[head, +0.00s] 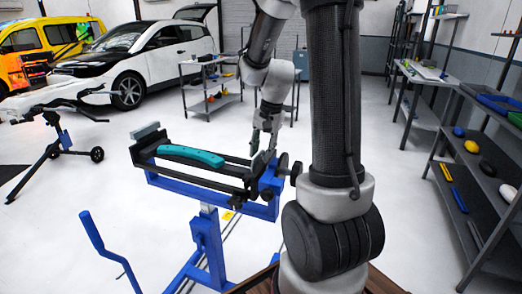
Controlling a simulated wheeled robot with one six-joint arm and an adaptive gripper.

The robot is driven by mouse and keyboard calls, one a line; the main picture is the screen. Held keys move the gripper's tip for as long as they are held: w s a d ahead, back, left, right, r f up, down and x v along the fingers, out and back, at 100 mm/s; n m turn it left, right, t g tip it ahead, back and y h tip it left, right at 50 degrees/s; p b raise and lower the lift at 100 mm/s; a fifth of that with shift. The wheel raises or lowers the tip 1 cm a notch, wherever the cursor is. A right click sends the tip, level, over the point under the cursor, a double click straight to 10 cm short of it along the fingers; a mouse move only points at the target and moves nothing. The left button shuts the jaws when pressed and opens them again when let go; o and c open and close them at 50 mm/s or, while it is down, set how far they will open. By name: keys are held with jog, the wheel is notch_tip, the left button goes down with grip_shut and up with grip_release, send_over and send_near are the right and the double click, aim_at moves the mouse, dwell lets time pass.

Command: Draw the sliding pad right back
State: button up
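A blue stand (209,237) carries a clamp bench with two dark rails (205,178) running left to right. A teal curved piece (191,156) lies along the far side of the rails. A grey block (145,131) sits at the left end. At the right end are a blue end block (269,181) and a dark round knob with a spindle. I cannot tell for sure which part is the sliding pad. My gripper (262,151) points down at the right end, close to the dark parts there. Its fingertips are small, and whether they touch or hold anything is unclear.
A blue crank handle (103,249) rises at the front left of the stand. A work stand (62,140) is at the left. Shelving (480,165) lines the right, and a small cart (212,85) stands behind. Cars are at the back left. Open floor surrounds the bench.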

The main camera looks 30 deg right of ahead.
jog(key=shift+r, duration=0.1)
notch_tip(320, 180, up, 12)
jog(key=s+d, duration=0.1)
jog(key=s, duration=0.1)
jog(key=shift+d+f, duration=0.15)
jog(key=shift+f, duration=0.05)
dwell(0.5)
jog(key=s+a+n+t, duration=0.1)
jog(key=s+a+n, duration=0.1)
jog(key=s, duration=0.3)
jog(key=s+a+r+n, duration=0.1)
jog(key=s+a+n, duration=0.2)
jog(key=s+n, duration=0.2)
jog(key=s+a+n+t+h, duration=0.1)
jog(key=s+a+n, duration=0.1)
jog(key=s+n, duration=0.2)
jog(key=s, duration=0.2)
jog(key=shift+s+a+r+t, duration=0.15)
jog(key=shift+s+a+t, duration=0.15)
jog(key=shift+s+a, duration=0.1)
